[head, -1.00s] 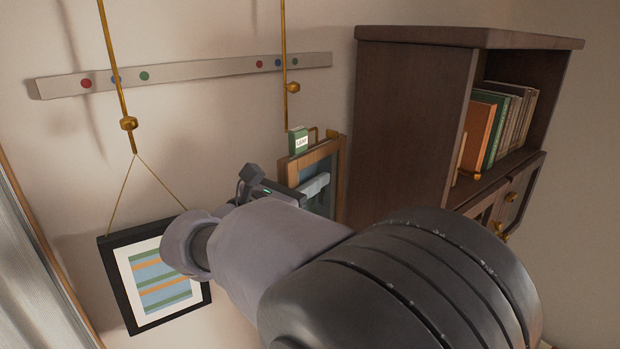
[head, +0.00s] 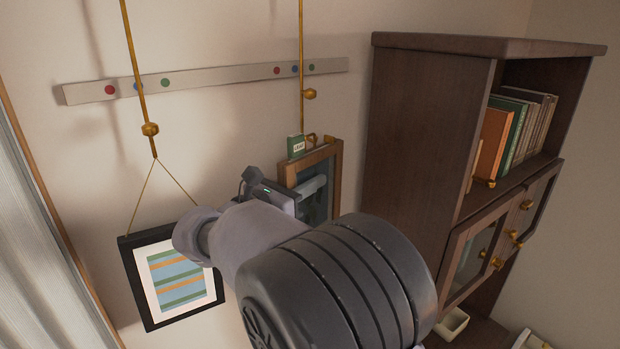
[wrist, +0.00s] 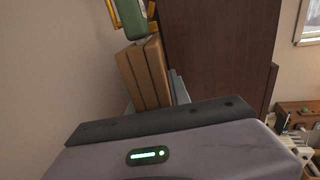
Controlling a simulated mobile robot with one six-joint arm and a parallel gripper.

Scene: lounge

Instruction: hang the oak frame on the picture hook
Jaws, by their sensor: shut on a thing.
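The oak frame (head: 335,195) is upright near the wall, left of the cabinet, partly hidden by my arm. A green tag (head: 296,146) and brass fittings show at its top edge. A brass rod (head: 301,50) with a knob comes down to the tag; the picture hook at its lower end is not clear, and I cannot tell whether frame and hook touch. My gripper (head: 312,187) is shut on the oak frame; its fingertips are mostly hidden. In the wrist view the oak edge (wrist: 145,75) stands beyond the gripper, below the green tag (wrist: 134,20) and brass parts.
A black-framed striped picture (head: 175,282) hangs by a cord from another brass rod (head: 137,75) on the left. A pale rail (head: 210,82) with coloured dots crosses the wall. The dark cabinet (head: 425,130) with books stands close on the right. A curtain is at far left.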

